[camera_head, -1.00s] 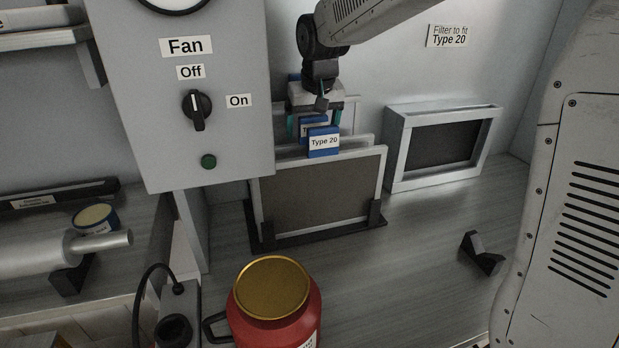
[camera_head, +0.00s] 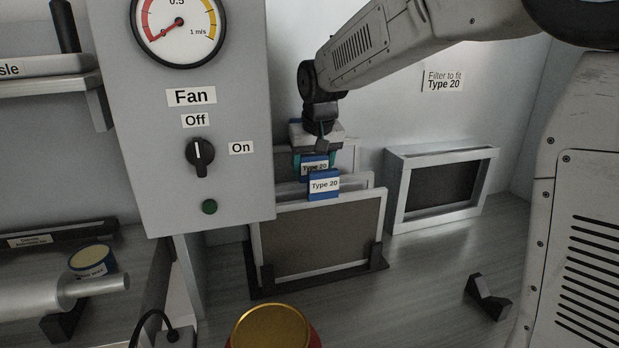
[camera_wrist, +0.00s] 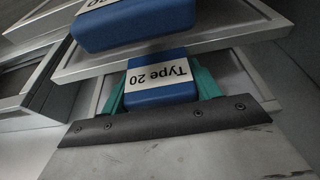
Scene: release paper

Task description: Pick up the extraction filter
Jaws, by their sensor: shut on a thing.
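Several framed filters with pale rims stand upright, one behind another, in a black rack (camera_head: 376,263). The front filter (camera_head: 320,238) has a blue "Type 20" tab (camera_head: 323,185) on its top edge. My gripper (camera_head: 314,163) reaches down from above behind that tab. Its teal fingers are shut on the blue "Type 20" tab (camera_head: 313,167) of a filter behind the front one. In the wrist view, the fingers flank this held tab (camera_wrist: 160,85), with another blue tab (camera_wrist: 135,22) nearby. The lower part of the held filter is hidden by the front filter.
The fan control box (camera_head: 235,110) is close at left. A red container with a gold lid (camera_head: 271,328) stands in front.

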